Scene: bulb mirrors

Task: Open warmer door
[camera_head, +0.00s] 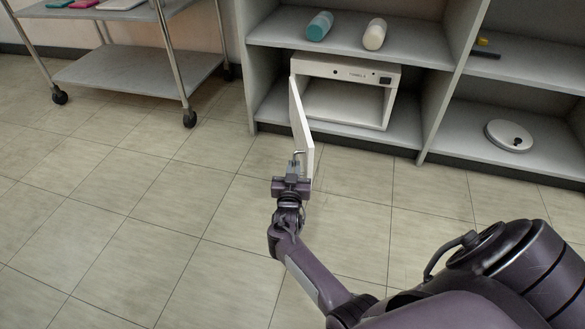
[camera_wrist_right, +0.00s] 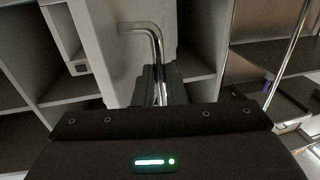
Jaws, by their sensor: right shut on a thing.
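The warmer (camera_head: 345,88) is a white box on the lower shelf of the grey shelf unit. Its white door (camera_head: 300,118) is hinged on the left and stands swung outward from the front, so the empty-looking inside shows. My right gripper (camera_head: 296,168) is shut on the metal door handle (camera_head: 299,154) near the door's free edge. In the right wrist view the bent bar handle (camera_wrist_right: 148,32) runs down between the dark fingers (camera_wrist_right: 157,85). Part of the handle is hidden by the gripper. My left gripper is not in view.
A teal bottle (camera_head: 319,25) and a cream bottle (camera_head: 375,34) lie on the shelf above the warmer. A round white scale-like disc (camera_head: 509,135) lies on the lower right shelf. A wheeled cart (camera_head: 138,71) stands at the left. The tiled floor before the shelves is clear.

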